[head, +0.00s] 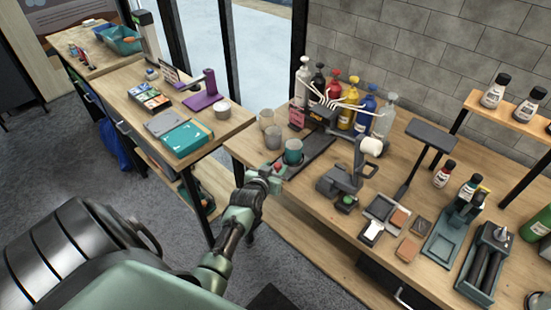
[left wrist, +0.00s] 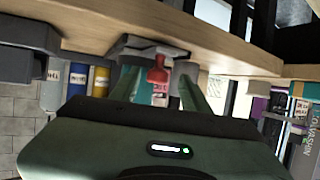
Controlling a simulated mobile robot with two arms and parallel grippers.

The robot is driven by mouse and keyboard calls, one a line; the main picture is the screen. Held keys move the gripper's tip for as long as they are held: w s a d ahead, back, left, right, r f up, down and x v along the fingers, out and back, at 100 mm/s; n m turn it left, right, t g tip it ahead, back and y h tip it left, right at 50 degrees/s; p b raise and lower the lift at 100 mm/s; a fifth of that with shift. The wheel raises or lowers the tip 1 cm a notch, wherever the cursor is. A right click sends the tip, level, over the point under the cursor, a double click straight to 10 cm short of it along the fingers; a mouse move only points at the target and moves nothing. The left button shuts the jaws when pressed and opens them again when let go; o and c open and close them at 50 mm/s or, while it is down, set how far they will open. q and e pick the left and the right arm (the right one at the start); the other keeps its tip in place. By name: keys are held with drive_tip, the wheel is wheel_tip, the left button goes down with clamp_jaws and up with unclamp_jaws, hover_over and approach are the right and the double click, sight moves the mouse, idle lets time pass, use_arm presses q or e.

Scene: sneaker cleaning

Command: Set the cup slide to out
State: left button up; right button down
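The cup slide seems to be the long dark tray (head: 318,146) under the pump station with several pale curved spouts. A teal cup (head: 293,151) stands at its front left end. My left gripper (head: 272,172) is at the table's front edge, just in front of the cup, beside a small red knob (head: 277,167). In the left wrist view, which is upside down, the fingers of my left gripper (left wrist: 156,88) stand apart on either side of a red piece (left wrist: 157,75), with gaps showing. Whether a finger touches it is unclear. My right gripper is not in view.
Clear cups (head: 272,137) stand left of the teal cup. Coloured pump bottles (head: 347,108) stand behind the spouts. A grey fixture with a white roll (head: 372,146) and small trays (head: 383,207) stand to the right. A gap separates the left bench (head: 232,122) from this table.

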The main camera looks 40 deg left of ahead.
use_arm(q)
drive_tip(key=shift+r, duration=0.1)
drive_tip(key=shift+s+d+r, duration=0.15)
drive_tip(key=shift+s+d, duration=0.05)
drive_tip(key=shift+s, duration=0.2)
drive_tip(key=v, duration=0.7)
drive_tip(key=shift+b, duration=0.4)
drive_tip(key=shift+a, duration=0.1)
